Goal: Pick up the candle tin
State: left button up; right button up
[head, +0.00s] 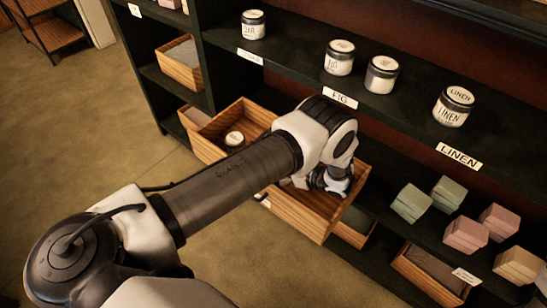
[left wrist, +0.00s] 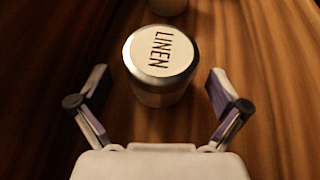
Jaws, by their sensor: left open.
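A round tin with a pale lid marked LINEN (left wrist: 160,48) stands upright on a wooden floor in the left wrist view. My left gripper (left wrist: 158,75) is open, with one finger on each side of the tin and a gap visible on both sides. In the head view my left arm reaches into a wooden bin (head: 300,217), and its wrist hides the fingertips and that tin. Another tin (left wrist: 168,5) is cut off at the top edge of the left wrist view. My right gripper is not in view.
A dark shelf holds several labelled tins, including a LINEN one (head: 453,107) and a FIG one (head: 339,58). Coloured boxes (head: 466,234) sit on the lower shelf.

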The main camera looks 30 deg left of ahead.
pick_arm(q)
jog(key=shift+x, duration=1.15)
jog(key=c, duration=1.3)
jog(key=shift+r, duration=0.1)
jog(key=shift+c, duration=0.2)
